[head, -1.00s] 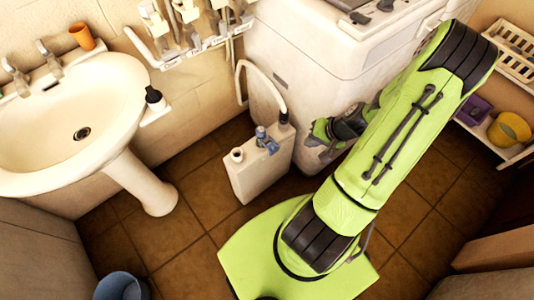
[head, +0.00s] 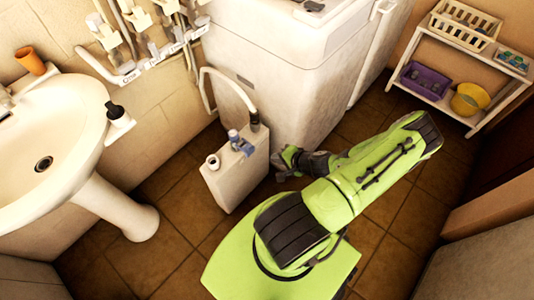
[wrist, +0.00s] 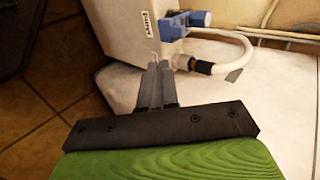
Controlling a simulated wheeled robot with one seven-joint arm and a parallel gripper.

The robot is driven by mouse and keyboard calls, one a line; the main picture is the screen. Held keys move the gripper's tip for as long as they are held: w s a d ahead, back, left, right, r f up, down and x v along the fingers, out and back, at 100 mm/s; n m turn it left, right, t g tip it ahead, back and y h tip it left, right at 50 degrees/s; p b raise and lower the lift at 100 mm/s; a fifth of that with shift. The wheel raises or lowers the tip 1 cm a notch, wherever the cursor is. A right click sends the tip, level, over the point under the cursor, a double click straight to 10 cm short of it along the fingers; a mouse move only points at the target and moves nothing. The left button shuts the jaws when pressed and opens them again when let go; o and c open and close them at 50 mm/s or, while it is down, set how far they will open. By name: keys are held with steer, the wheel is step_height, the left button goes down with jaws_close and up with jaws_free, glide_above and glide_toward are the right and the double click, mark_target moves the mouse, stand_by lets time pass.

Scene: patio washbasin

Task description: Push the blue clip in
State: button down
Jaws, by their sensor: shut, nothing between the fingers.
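The blue clip (head: 240,143) sits on top of a slim white container (head: 238,180) on the floor, beside a grey hose end. In the wrist view, the blue clip (wrist: 190,24) is at the top, on the edge of the white container (wrist: 135,28). My gripper (head: 286,160) is just right of the container in the head view, low in front of the white machine. In the wrist view, the fingers of my gripper (wrist: 160,68) are together and empty. They point toward the container, short of the clip, with the black hose connector (wrist: 184,62) close beside them.
A pale hose (head: 232,75) loops up from the container beside the white machine (head: 270,60). A washbasin (head: 60,130) on a pedestal stands left. A white shelf (head: 445,100) with baskets is at right. Brown tiled floor is open between basin and container.

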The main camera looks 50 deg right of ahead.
mark_target(249, 146)
steer(key=b+x, duration=0.1)
steer(key=x, duration=0.2)
steer(key=w+r+x, duration=0.1)
steer(key=x, duration=0.3)
steer(key=b+x, duration=0.1)
steer(key=x, duration=0.3)
steer(key=shift+w+r+b, duration=0.25)
steer(key=shift+w+b, duration=0.05)
steer(key=shift+w, duration=0.35)
steer(key=shift+w+r, duration=0.15)
steer(key=shift+w, duration=1.9)
steer(key=shift+a, duration=0.1)
